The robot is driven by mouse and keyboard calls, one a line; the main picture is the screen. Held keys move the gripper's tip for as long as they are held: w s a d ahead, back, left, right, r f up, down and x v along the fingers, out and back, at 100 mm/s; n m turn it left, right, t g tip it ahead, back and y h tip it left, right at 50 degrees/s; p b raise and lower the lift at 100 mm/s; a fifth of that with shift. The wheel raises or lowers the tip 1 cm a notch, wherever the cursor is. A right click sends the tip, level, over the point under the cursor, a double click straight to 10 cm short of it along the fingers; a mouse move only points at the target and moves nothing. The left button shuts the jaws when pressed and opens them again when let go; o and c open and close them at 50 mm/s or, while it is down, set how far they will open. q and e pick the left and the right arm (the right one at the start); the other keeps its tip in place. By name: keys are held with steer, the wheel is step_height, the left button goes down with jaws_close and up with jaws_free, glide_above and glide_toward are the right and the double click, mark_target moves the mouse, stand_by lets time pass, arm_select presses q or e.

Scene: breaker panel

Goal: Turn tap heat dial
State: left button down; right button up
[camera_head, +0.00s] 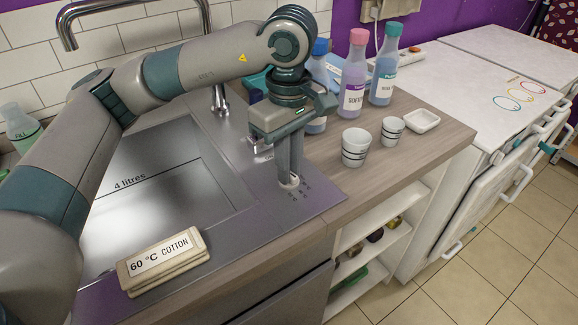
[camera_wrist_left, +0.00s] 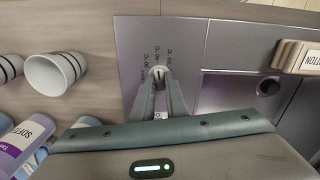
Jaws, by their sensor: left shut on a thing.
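The tap heat dial (camera_head: 289,183) is a small pale knob on the metal plate at the right of the sink, with small markings beside it. It also shows in the left wrist view (camera_wrist_left: 158,72), with a dark line on its top. My left gripper (camera_head: 288,174) points down over the dial, its fingertips shut on it from two sides. In the left wrist view my left gripper (camera_wrist_left: 160,84) has its two fingers converging at the dial. The tap (camera_head: 220,98) stands behind the sink (camera_head: 170,205), partly hidden by my left arm. My right gripper is not in view.
Two striped cups (camera_head: 356,147) (camera_head: 391,131), a white dish (camera_head: 422,120) and several bottles (camera_head: 354,75) stand right of the gripper. White machines (camera_head: 480,85) stand at the right.

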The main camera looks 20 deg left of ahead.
arm_select(q)
steer(key=shift+r, duration=0.1)
steer(key=c, duration=1.8)
jaws_free()
steer(key=shift+o, duration=0.2)
step_height(320, 180, up, 17)
steer(key=shift+r, duration=0.15)
